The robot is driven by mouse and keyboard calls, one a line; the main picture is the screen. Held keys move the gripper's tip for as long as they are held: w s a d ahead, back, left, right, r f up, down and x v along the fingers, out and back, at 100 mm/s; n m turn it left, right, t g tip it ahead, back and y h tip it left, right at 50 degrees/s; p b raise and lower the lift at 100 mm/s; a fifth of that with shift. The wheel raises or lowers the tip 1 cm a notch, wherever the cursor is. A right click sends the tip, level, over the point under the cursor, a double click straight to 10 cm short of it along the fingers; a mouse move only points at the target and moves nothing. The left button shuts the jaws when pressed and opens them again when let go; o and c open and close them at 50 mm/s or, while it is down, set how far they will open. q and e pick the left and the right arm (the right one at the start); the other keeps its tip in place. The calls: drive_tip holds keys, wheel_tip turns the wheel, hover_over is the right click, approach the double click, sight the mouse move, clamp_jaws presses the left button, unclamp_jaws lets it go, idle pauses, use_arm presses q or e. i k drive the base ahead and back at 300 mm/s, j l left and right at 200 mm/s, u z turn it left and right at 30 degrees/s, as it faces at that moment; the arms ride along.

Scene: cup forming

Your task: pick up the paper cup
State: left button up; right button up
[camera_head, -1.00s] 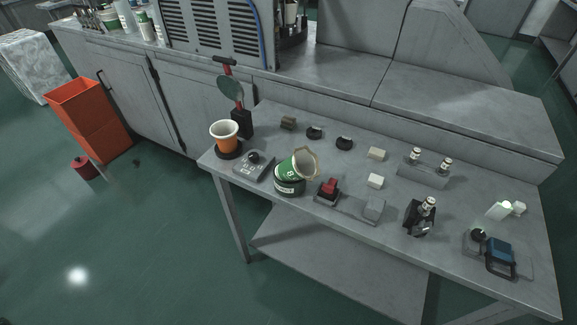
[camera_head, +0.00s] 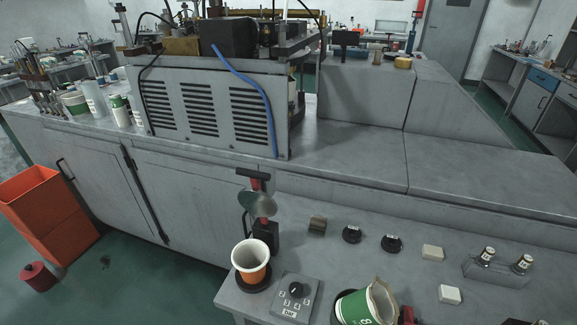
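An orange cup (camera_head: 250,268) with a white rim and pale inside stands upright on a round black base at the near left corner of the small table. A green and white paper cup (camera_head: 366,305), with a wide beige rim, leans tilted in a black round holder at the bottom edge of the picture. I cannot tell which one is the task's cup. Neither of my grippers is in view.
A grey gauge box (camera_head: 296,300) sits between the two near cups. A red-handled tool stand (camera_head: 264,235) rises behind the orange cup. A large vented machine (camera_head: 205,110) stands on the bench behind. Orange bins (camera_head: 45,220) stand left.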

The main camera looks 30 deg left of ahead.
sight(251, 257)
drive_tip(key=j+z, duration=0.4)
drive_tip(key=j, duration=0.2)
drive_tip(key=j+z, duration=0.4)
drive_tip(key=j, duration=0.2)
drive_tip(key=j+z, duration=0.4)
drive_tip(key=j, duration=0.2)
drive_tip(key=k+j+z, duration=0.2)
drive_tip(key=j+z, duration=0.2)
drive_tip(key=j, duration=0.15)
drive_tip(key=j+z, duration=0.3)
drive_tip(key=k+j+z, duration=0.1)
drive_tip(key=j+z, duration=0.15)
drive_tip(key=j, duration=0.25)
drive_tip(key=k+j+z, duration=0.1)
drive_tip(key=j+z, duration=0.2)
drive_tip(key=k+j+z, duration=0.15)
drive_tip(key=j+z, duration=0.15)
drive_tip(key=j, duration=0.2)
